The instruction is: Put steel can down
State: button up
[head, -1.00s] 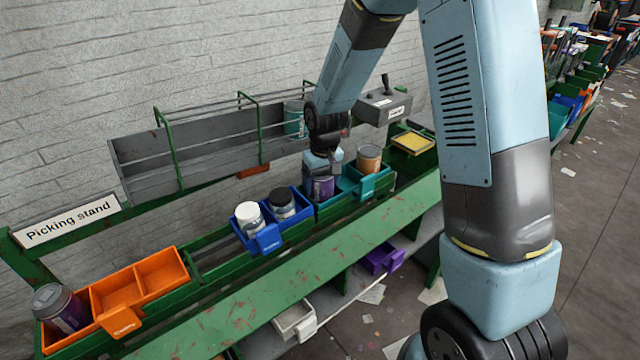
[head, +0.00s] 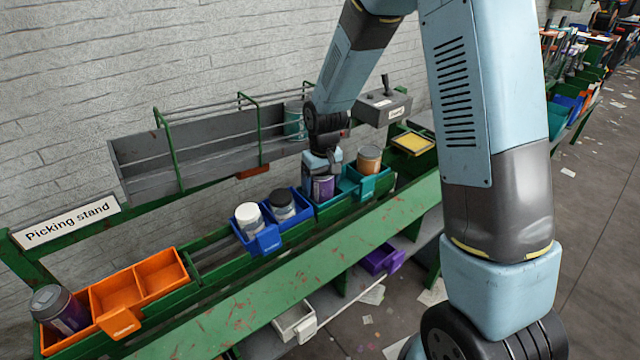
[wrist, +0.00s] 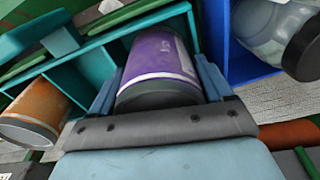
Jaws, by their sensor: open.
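The steel can with a purple label (head: 323,188) stands in the left compartment of the teal bin (head: 367,187) on the green stand. In the wrist view the purple can (wrist: 160,62) sits between my two blue fingers, its dark end toward the palm. My gripper (wrist: 157,85) is open, with a finger on each side of the can. Whether either finger touches it I cannot tell. In the head view my gripper (head: 322,168) is right above the can and hides its top. The can's bottom is hidden by the bin wall.
An orange-labelled can (head: 369,159) fills the neighbouring teal compartment. A blue bin (head: 264,240) to the left holds a white-lidded jar (head: 248,216) and a black-lidded jar (head: 282,204). Far left, an orange bin (head: 120,322) has a purple can (head: 60,310) and two empty compartments. A rack (head: 200,150) stands behind.

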jog(key=r, duration=0.7)
jog(key=s+r, duration=0.1)
jog(key=r, duration=0.3)
jog(key=shift+d+r, duration=0.25)
jog(key=shift+d, duration=0.1)
jog(key=s+d+r+m+t, duration=0.2)
jog(key=s+d+r+t, duration=0.1)
jog(key=s+d+r, duration=0.9)
jog(key=s+d+r+m+t, duration=0.1)
jog(key=s+d+r, duration=0.1)
jog(key=s, duration=0.4)
jog(key=s+d+r+m+t, duration=0.1)
jog(key=s+d+r+m, duration=0.1)
jog(key=s, duration=0.4)
jog(key=shift+s+d+r, duration=0.35)
jog(key=shift+d+r, duration=0.5)
